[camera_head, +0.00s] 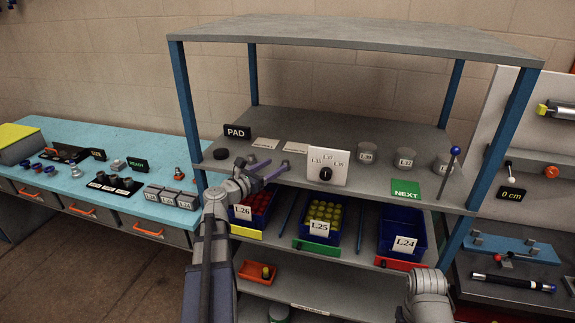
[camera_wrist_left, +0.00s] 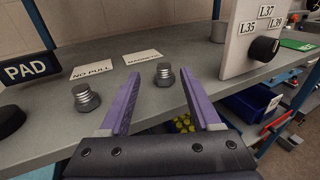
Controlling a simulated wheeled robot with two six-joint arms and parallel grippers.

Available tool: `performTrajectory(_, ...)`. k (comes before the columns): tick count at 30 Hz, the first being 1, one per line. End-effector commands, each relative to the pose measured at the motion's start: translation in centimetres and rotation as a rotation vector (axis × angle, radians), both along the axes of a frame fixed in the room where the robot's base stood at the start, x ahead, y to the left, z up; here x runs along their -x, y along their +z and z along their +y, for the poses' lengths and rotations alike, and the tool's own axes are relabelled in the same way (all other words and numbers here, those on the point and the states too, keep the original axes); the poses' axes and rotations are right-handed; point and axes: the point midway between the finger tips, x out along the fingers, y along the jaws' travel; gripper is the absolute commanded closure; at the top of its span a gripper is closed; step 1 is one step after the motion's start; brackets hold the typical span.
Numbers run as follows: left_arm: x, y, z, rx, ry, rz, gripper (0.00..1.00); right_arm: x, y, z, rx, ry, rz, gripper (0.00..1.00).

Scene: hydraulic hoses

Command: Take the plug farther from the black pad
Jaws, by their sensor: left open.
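In the left wrist view the one nearer the black pad (camera_wrist_left: 10,122) is at left (camera_wrist_left: 86,98), outside my fingers. The farther plug (camera_wrist_left: 165,75) appears between the tips of my open, empty left gripper (camera_wrist_left: 159,86); I cannot tell whether it is inside the jaws or just beyond them. In the head view the farther plug (camera_head: 285,164) is just beyond my left gripper (camera_head: 266,171), and the black pad (camera_head: 221,154) lies at the shelf's left end. My right gripper is not in view.
A PAD sign (camera_head: 237,132) stands behind the pad. White label cards lie behind the plugs. A white panel with a black knob (camera_head: 325,173) stands right of the farther plug. Several grey cylinders and a green NEXT card (camera_head: 405,189) are farther right. Bins sit on the shelf below.

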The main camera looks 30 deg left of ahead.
Motion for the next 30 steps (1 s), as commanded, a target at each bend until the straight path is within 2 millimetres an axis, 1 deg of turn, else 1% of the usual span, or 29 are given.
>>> performTrajectory(1, -0.7, -0.1, -0.1, 0.000, -0.002, 0.000, 0.36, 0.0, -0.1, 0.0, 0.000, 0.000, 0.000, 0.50)
performTrajectory(7, -1.1, -0.1, -0.3, -0.001, -0.001, 0.001, 0.36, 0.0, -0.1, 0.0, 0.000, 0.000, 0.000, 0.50)
performTrajectory(10, -1.9, -0.2, -0.5, -0.001, -0.002, 0.001, 0.36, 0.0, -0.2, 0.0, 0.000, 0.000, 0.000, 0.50)
performTrajectory(15, -4.2, -0.5, -1.3, -0.002, -0.004, 0.001, 0.36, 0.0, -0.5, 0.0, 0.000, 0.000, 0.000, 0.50)
performTrajectory(19, -5.8, -0.5, -1.4, -0.002, -0.002, 0.001, 0.36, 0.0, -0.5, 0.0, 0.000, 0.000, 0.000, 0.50)
performTrajectory(26, -6.0, -0.5, -1.6, -0.002, -0.001, 0.001, 0.36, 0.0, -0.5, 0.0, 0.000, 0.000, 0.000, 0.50)
performTrajectory(28, -5.9, -0.5, -1.6, -0.002, -0.001, 0.001, 0.41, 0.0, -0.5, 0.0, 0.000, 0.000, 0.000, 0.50)
performTrajectory(30, -5.9, -0.5, -1.6, -0.002, -0.001, 0.001, 0.49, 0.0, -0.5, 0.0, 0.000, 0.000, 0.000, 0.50)
